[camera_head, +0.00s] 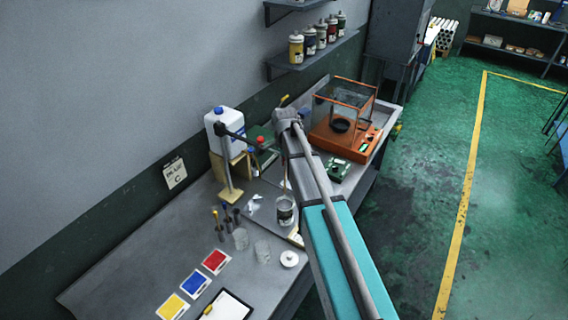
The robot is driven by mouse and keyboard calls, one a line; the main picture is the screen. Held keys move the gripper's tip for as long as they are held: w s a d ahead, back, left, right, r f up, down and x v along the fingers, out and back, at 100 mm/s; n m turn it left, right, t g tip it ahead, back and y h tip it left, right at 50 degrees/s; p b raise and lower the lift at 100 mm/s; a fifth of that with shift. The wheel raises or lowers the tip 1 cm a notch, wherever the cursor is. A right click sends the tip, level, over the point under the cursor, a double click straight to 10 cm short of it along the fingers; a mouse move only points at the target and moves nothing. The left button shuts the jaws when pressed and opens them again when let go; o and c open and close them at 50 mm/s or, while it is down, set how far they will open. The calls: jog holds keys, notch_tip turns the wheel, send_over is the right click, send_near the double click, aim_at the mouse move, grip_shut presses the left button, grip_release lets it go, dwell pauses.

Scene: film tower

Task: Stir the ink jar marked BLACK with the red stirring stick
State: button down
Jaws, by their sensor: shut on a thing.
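My gripper (287,162) hangs below my wrist, largely hidden by my arm. Its fingers are hard to make out. It is shut on a thin stick (286,186), whose colour is too small to read; yellow and blue sticks stand in the holder, and no red one shows there. The stick points down at a glass jar (285,213) with dark contents and a label. The label is too small to read, and I cannot tell whether the tip is in the ink. The stick holder (226,226) has dark tubes, left of the jar.
Empty glass beakers (262,252) and a white lid (289,259) stand near the jar. Red, blue and yellow cards (194,285) and a clipboard (228,306) lie at the front. A lamp-like stand (230,190), a white jug (222,130) and an orange balance (345,135) stand behind.

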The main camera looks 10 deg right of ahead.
aim_at(285, 193)
jog(key=shift+f+b, duration=6.6)
jog(key=shift+f, duration=0.2)
